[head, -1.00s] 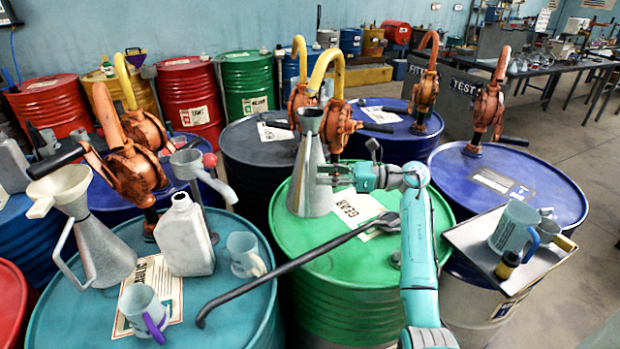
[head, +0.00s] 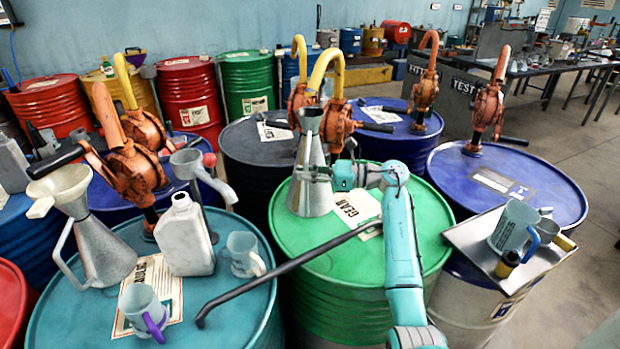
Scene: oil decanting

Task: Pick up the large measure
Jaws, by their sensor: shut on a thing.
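A tall grey metal conical measure (head: 309,185) is upright over the back left of the green drum (head: 300,240), below the yellow spout of a pump. Whether its base touches the drum top is hard to tell. My gripper (head: 324,174) is at the right side of this measure, shut on it; my fingertips are small and partly hidden. A second grey conical can (head: 103,255) with a cream funnel (head: 60,187) in it stands on the teal drum at the left.
On the teal drum (head: 215,315) are a white jug (head: 185,238) and two pale cups (head: 141,303). A long dark bar (head: 270,275) spans the teal and green drums. A metal tray (head: 470,240) at right holds a large cup (head: 514,226). Orange pumps (head: 338,125) stand behind.

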